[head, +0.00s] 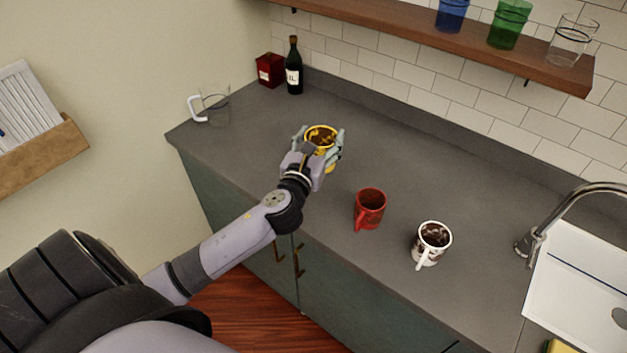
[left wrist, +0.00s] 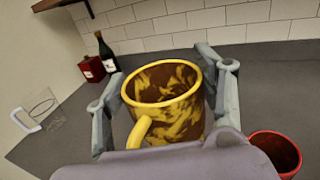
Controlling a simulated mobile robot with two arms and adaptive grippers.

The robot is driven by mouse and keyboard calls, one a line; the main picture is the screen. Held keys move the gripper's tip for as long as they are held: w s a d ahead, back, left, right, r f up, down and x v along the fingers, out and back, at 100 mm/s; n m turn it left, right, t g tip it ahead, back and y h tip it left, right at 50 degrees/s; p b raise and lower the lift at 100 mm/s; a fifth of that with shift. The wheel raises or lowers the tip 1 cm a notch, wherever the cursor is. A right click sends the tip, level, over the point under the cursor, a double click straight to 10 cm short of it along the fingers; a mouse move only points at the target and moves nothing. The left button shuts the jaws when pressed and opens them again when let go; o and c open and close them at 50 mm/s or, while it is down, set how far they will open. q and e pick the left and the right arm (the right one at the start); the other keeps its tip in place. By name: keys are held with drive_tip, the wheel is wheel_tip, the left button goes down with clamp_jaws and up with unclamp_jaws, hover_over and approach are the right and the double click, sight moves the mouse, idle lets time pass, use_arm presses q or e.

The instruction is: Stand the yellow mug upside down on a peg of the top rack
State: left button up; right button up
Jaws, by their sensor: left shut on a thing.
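The yellow mug (head: 321,136) is upright, mouth up, over the left part of the counter in the head view. In the left wrist view the yellow mug (left wrist: 165,105) shows brown mottling, and its handle points toward the camera. My left gripper (head: 319,143) is shut on the mug, with a finger on either side of its body (left wrist: 165,88). I cannot tell whether the mug's base touches the counter. No rack with pegs can be made out. My right gripper is not in view.
A red mug (head: 370,208) and a white-brown mug (head: 432,243) stand right of the gripper. A glass pitcher (head: 215,105), dark bottle (head: 294,66) and red box (head: 270,70) stand at the back left. A wooden shelf (head: 420,28) with glasses hangs above; a sink (head: 575,290) is at right.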

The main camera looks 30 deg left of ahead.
use_arm(q)
drive_tip(key=shift+n+y, duration=0.4)
drive_tip(key=shift+y, duration=0.2)
drive_tip(key=w+a+r, duration=0.2)
drive_tip(key=a+r, duration=0.1)
drive_tip(key=shift+w+a+r+p, duration=0.1)
drive_tip(key=shift+w+r+p, duration=0.2)
drive_tip(key=shift+p, duration=0.1)
wheel_tip(320, 180, down, 20)
drive_tip(key=b, duration=0.6)
drive_tip(key=shift+a+r, duration=0.15)
drive_tip(key=shift+w, duration=0.1)
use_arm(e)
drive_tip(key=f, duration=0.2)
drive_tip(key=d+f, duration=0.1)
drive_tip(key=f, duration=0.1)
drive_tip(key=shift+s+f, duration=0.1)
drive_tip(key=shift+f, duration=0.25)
use_arm(q)
drive_tip(key=shift+f+b, duration=0.25)
drive_tip(key=shift+b, duration=0.2)
drive_tip(key=o, duration=2)
drive_tip(key=shift+c, duration=0.2)
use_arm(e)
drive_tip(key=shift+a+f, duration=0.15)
